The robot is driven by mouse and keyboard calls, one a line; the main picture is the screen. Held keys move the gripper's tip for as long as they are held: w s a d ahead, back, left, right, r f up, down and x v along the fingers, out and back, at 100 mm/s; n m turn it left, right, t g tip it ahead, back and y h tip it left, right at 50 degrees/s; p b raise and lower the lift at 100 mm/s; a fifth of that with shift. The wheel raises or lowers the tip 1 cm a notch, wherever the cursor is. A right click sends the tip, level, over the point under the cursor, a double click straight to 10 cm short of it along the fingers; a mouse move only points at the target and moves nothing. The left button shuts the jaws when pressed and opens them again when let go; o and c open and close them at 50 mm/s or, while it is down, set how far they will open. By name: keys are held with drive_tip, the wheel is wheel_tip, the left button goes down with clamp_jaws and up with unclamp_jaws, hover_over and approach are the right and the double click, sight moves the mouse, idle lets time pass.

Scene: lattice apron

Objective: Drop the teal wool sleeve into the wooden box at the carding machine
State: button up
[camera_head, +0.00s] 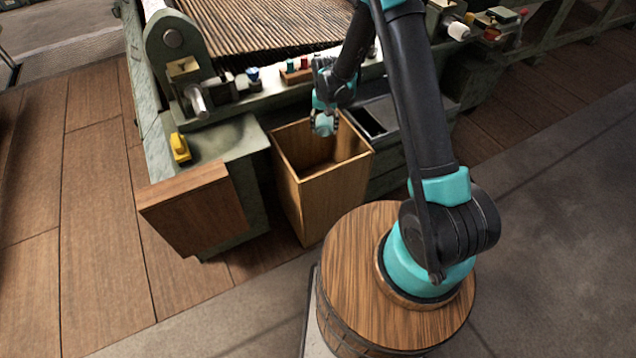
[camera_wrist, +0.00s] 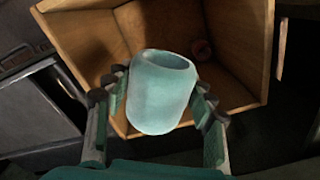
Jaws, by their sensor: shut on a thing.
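The teal wool sleeve (camera_wrist: 160,95) is a pale teal, open-topped tube in the wrist view. My gripper (camera_wrist: 158,100) is shut on it, with one finger on each side. The wooden box (camera_head: 345,190) is tall and open at the top, beside the carding machine (camera_head: 250,30). In the head view my gripper (camera_head: 324,122) and the sleeve are at the box's far rim, over its opening. In the wrist view the box (camera_wrist: 220,40) lies behind and below the sleeve.
A yellow object (camera_head: 180,147) sits on the green machine ledge left of the box. Small coloured parts (camera_head: 298,70) stand on the ledge behind it. A brown wooden panel (camera_head: 195,210) juts out at the front left. Open floor (camera_head: 90,200) lies left.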

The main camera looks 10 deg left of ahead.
drive_tip(key=shift+f, duration=1.1)
drive_tip(key=o, duration=1)
drive_tip(key=shift+c, duration=0.2)
wheel_tip(320, 180, up, 12)
drive_tip(key=shift+r, duration=0.1)
